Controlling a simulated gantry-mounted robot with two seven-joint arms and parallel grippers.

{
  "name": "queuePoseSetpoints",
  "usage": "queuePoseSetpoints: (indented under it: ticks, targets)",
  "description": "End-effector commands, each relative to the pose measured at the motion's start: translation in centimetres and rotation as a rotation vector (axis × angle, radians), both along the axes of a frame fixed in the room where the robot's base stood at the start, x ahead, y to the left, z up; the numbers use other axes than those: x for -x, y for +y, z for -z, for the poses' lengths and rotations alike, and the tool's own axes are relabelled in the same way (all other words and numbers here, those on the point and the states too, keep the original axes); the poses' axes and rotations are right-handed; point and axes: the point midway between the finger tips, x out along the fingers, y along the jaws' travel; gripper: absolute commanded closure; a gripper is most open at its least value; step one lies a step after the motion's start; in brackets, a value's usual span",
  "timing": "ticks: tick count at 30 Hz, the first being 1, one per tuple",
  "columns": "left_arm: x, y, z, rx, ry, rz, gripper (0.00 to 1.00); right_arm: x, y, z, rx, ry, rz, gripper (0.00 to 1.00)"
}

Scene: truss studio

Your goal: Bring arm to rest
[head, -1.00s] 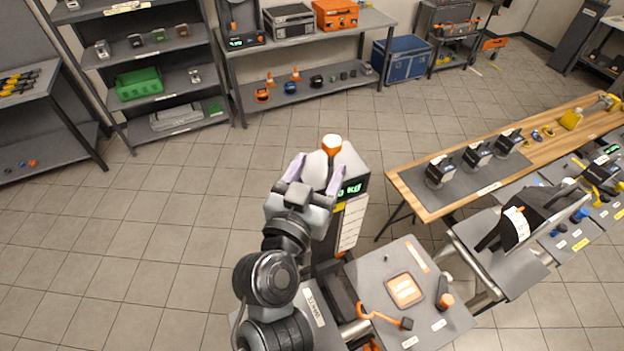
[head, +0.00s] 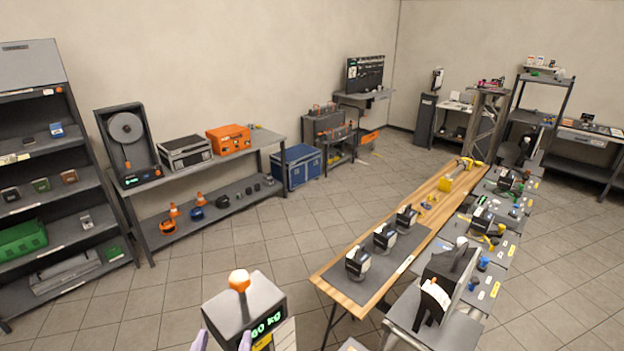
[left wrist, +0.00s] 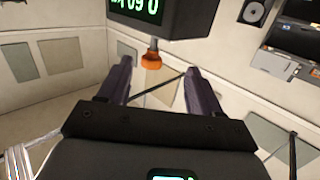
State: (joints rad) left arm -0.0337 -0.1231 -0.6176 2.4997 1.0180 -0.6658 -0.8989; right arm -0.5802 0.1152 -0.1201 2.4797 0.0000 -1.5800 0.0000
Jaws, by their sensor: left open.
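My left gripper (head: 222,342) shows only as two pale fingertips at the bottom edge of the head view; the rest of the arm is out of frame. It is open. A dark grey box (head: 245,306) with a green "60 kg" display and an orange-topped knob (head: 239,281) stands just beyond the fingertips. In the left wrist view the two fingers (left wrist: 158,66) are spread apart with nothing held between them. The box (left wrist: 190,20) and its orange knob (left wrist: 152,61) appear upside down beyond them. My right gripper is not in view.
A wooden-topped table (head: 335,285) with several dark devices stands to the right, beside grey work stands (head: 470,300). Shelves (head: 60,190) and a low rack (head: 215,205) line the back wall. A blue case (head: 297,167) sits on the floor. The tiled floor between is clear.

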Motion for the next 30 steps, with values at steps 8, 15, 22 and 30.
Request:
queuePoseSetpoints:
  ticks: [8,15,22,30]
  targets:
    - [4.2,4.7,10.0,-0.202,0.348,0.07,0.36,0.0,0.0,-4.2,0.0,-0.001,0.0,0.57]
    - [12.7,5.7,19.9,-0.198,0.851,0.282,0.36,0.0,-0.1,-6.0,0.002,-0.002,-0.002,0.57]
    - [17.3,5.4,22.7,-0.11,1.132,0.261,0.36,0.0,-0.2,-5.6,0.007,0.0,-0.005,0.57]
    - [18.1,5.4,23.0,-0.037,1.178,0.204,0.36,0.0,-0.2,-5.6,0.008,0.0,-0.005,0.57]
